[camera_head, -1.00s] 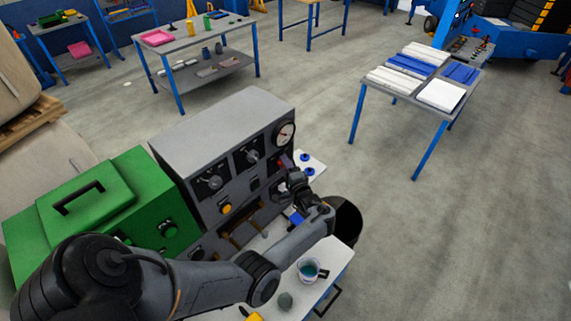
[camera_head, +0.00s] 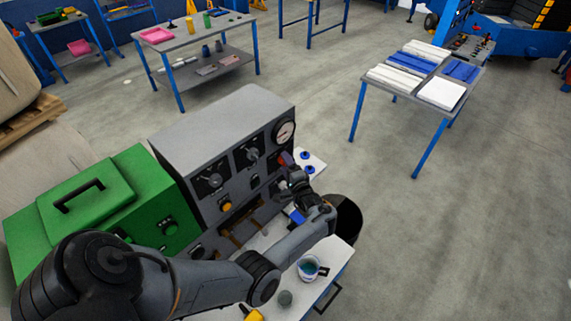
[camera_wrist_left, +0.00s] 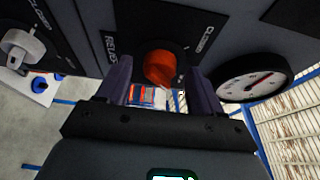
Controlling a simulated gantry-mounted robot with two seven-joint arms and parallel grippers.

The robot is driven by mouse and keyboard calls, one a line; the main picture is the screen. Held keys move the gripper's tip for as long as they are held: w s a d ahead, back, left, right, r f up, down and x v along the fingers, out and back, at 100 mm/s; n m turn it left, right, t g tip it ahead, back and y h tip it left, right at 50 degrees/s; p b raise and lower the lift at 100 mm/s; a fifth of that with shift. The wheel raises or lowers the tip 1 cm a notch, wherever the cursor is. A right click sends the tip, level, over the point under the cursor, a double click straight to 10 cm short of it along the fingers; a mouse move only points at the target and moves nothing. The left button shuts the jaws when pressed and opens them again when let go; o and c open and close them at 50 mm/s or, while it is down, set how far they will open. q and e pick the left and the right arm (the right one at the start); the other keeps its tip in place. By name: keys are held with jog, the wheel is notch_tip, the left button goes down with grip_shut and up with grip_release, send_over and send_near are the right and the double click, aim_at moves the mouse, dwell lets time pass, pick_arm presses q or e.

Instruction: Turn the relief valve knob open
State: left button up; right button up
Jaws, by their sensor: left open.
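The relief valve knob is red-orange and sits on the dark front of the grey panel box (camera_head: 222,125). In the left wrist view the knob (camera_wrist_left: 162,66) lies between the fingers of my left gripper (camera_wrist_left: 161,88), beside a label that reads "RELIEF" and a mark "CLOSED". The fingers are open, one on each side of the knob; I cannot tell if they touch it. In the head view the left gripper (camera_head: 289,170) is at the right end of the panel front, below the gauge, and partly hides the knob. My right gripper is not in view.
A round pressure gauge (camera_wrist_left: 252,80) sits close beside the fingers. Grey handles (camera_head: 214,180) are on the panel further left. A green case (camera_head: 100,200) stands left of the panel. A cup of blue-green liquid (camera_head: 308,268) stands on the bench in front.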

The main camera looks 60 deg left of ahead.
pick_arm(q)
jog(key=s+d, duration=0.1)
jog(key=d, duration=0.9)
jog(key=shift+b, duration=0.45)
jog(key=shift+s, duration=0.2)
